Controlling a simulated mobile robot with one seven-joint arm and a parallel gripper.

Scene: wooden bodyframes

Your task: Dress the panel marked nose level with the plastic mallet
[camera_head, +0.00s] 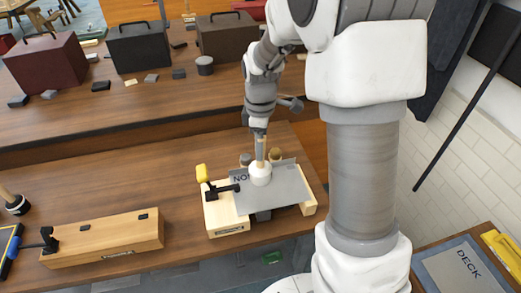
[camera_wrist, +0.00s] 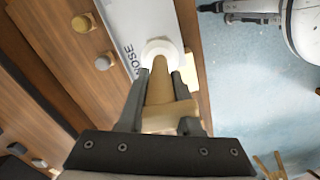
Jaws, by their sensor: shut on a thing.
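The grey panel marked NOSE (camera_head: 285,190) lies on a wooden block (camera_head: 225,213) on the near bench. A black clamp with a yellow handle (camera_head: 203,173) sits at its left end. My gripper (camera_head: 260,133) is shut on the wooden handle of the plastic mallet, pointing down. The mallet's white head (camera_head: 260,174) is at the panel's upper face, covering part of the lettering; I cannot tell whether it touches. In the wrist view, my gripper (camera_wrist: 161,86) holds the handle between its fingers, with the white head (camera_wrist: 160,48) over the panel (camera_wrist: 140,25) beyond.
A long wooden block (camera_head: 105,240) with a clamp lies to the left. Small round pieces (camera_head: 275,155) stand just behind the panel. A panel marked DECK (camera_head: 465,275) lies at lower right. Toolboxes (camera_head: 140,46) stand on the far bench. Bare bench lies behind the long block.

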